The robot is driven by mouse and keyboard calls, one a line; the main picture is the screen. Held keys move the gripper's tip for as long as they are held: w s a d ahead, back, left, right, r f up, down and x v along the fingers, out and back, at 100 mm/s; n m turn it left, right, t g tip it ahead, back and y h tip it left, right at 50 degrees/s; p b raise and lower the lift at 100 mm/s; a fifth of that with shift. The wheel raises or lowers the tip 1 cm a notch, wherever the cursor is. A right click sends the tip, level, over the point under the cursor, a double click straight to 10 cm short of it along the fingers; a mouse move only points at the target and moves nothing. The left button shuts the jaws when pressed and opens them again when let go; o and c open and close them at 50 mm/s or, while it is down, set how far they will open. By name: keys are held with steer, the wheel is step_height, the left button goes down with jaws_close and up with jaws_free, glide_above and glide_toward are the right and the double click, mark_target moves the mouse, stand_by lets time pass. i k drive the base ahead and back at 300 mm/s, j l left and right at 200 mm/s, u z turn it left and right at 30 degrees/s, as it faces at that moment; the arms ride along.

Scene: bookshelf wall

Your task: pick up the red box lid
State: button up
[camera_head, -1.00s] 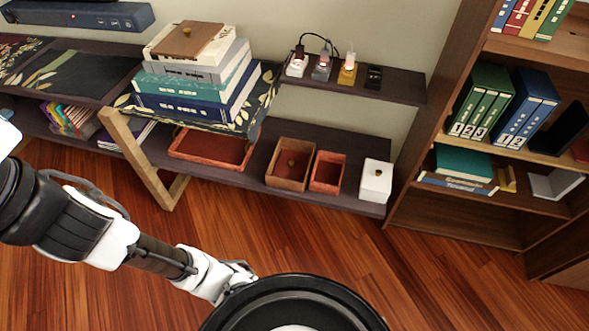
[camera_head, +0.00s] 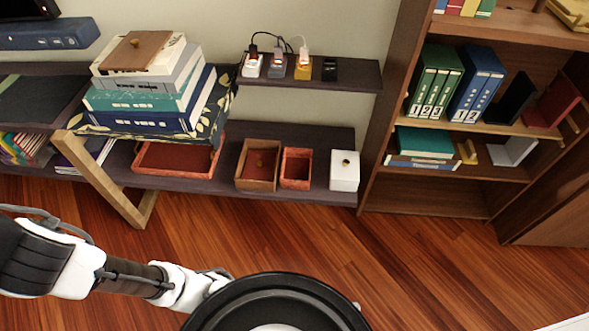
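A red panel with a small brass knob, which looks like the red box lid (camera_head: 262,171), sits inside the rim of a brown wooden box (camera_head: 243,180) on the low dark shelf. A small open-looking red box (camera_head: 296,172) stands just right of it. A white box with a knobbed lid (camera_head: 344,174) stands further right. My arm reaches in from the lower left, well below and in front of the shelf. Its end passes behind my round black body part, so my gripper's fingers are hidden. Nothing shows my arm touching the boxes.
A wide shallow red tray (camera_head: 178,159) is left of the boxes, under a stack of books (camera_head: 150,90). A slanted wooden leg (camera_head: 107,180) stands at the left. A narrow shelf with plugs (camera_head: 345,77) overhangs behind. A bookcase (camera_head: 440,192) is at right. The wooden floor (camera_head: 270,235) in front is clear.

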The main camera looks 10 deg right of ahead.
mark_target(260, 164)
steer(key=i+j+z, duration=0.8)
steer(key=j, duration=0.15)
steer(key=i+j+z, duration=0.1)
steer(key=j+z, duration=0.15)
steer(key=j, duration=0.1)
